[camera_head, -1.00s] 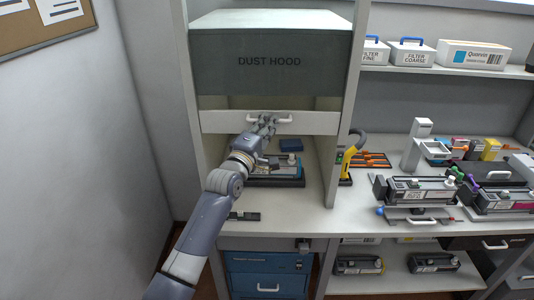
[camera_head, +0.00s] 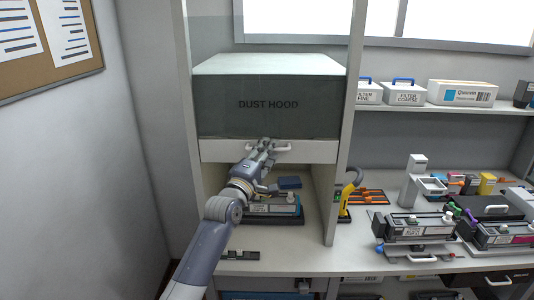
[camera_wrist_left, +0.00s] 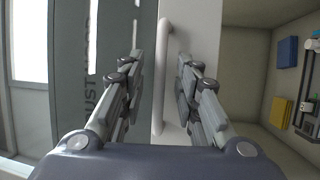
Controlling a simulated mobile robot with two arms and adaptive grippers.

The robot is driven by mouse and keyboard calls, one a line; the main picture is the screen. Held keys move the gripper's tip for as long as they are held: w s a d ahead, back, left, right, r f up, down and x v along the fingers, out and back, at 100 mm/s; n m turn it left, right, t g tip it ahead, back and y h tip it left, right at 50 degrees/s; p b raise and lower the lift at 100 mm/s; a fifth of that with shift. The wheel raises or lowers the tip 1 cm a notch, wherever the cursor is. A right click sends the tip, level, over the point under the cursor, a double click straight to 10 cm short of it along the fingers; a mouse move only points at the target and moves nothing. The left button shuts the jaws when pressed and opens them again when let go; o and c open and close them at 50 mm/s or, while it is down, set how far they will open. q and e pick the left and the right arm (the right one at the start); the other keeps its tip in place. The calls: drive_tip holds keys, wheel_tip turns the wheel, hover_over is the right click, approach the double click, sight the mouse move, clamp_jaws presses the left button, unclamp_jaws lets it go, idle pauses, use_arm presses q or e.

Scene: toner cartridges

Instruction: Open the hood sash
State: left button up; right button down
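The hood sash (camera_head: 222,151) is a pale horizontal panel across the front of the dust hood, raised to the lower edge of the dark hood box (camera_head: 225,105). The work space below it is exposed. A white bar handle (camera_head: 283,149) sits on the sash. My left gripper (camera_head: 265,144) is at this handle. In the left wrist view the handle (camera_wrist_left: 161,85) stands between the two fingers of my left gripper (camera_wrist_left: 159,60), with visible gaps on both sides, so the fingers are apart around it. My right gripper is not in view.
A yellow and black tool (camera_head: 347,195) stands right of the hood's side wall (camera_head: 337,180). Printers and cartridges crowd the right bench. A grey wall is at left.

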use_arm(q)
drive_tip(key=v, duration=1.2)
